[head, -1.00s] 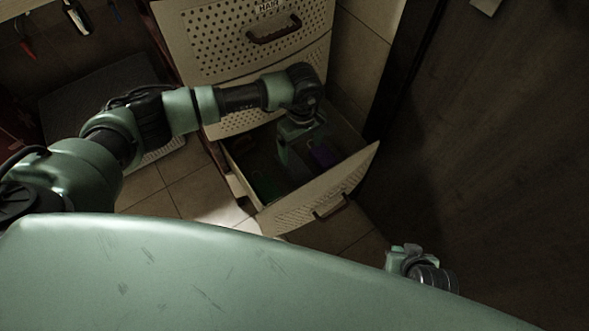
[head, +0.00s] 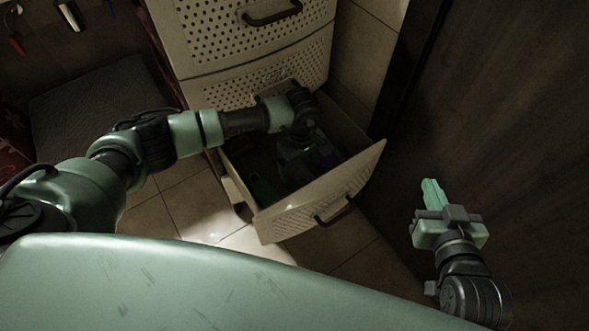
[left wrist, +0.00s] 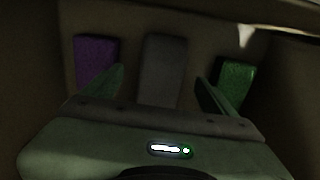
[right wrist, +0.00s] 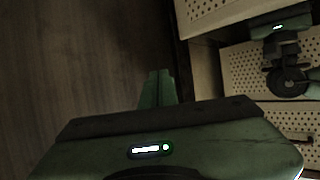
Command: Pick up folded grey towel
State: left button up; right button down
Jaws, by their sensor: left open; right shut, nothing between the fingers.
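The folded grey towel (left wrist: 163,70) lies in the open bottom drawer, between a purple folded item and a green one in the left wrist view. In the head view my left arm and gripper hide it. My left gripper (head: 295,168) reaches down into the drawer. In the left wrist view its open fingers (left wrist: 160,80) stand on either side of the towel's near part, with a gap showing on each side. My right gripper (head: 431,190) is shut and empty, outside the drawer to the right; its closed fingers show in the right wrist view (right wrist: 158,88).
The purple item (left wrist: 96,60) and green item (left wrist: 236,80) lie close outside my left fingers. The drawer front (head: 330,192) and side walls enclose them. A dark wooden panel (head: 520,130) stands at the right. Tiled floor is clear before the drawer.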

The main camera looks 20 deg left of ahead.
aim_at(299, 171)
pick_arm(q)
notch_tip(299, 171, down, 4)
jog(key=shift+a+f+b, duration=0.1)
jog(key=shift+a+b, duration=0.05)
jog(key=shift+b, duration=0.4)
pick_arm(e)
notch_tip(299, 171, up, 6)
jog(key=w+a+t+y, duration=0.1)
jog(key=w+t, duration=0.1)
jog(key=t, duration=0.1)
jog(key=shift+a+t, duration=0.2)
jog(key=shift+t, duration=0.1)
jog(key=shift+w, duration=0.1)
pick_arm(q)
jog(key=shift+w, duration=0.1)
jog(key=c, duration=1.5)
